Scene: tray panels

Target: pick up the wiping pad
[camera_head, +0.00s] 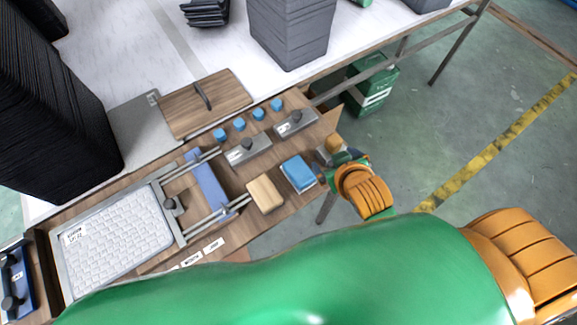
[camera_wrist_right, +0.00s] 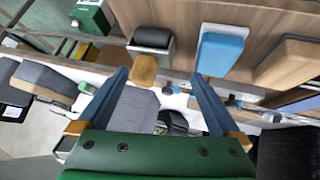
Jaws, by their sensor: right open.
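A flat blue pad (camera_head: 298,173), the likeliest wiping pad, lies on the wooden board near its right end. It also shows in the right wrist view (camera_wrist_right: 221,52), beyond the fingertip on the picture's right. My right gripper (camera_head: 338,163) is just right of the pad in the head view, apart from it. In the wrist view my right gripper (camera_wrist_right: 160,78) has its fingers spread, with nothing held between them. A dark-topped block (camera_wrist_right: 152,38) and a tan piece (camera_wrist_right: 144,70) show close to its fingertips. My left gripper is not in view.
A tan wooden block (camera_head: 265,194) lies left of the blue pad. Two grey fixtures (camera_head: 248,149) with dark knobs and several small blue cylinders (camera_head: 239,125) sit behind. A white-keyed panel (camera_head: 115,240) is at left.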

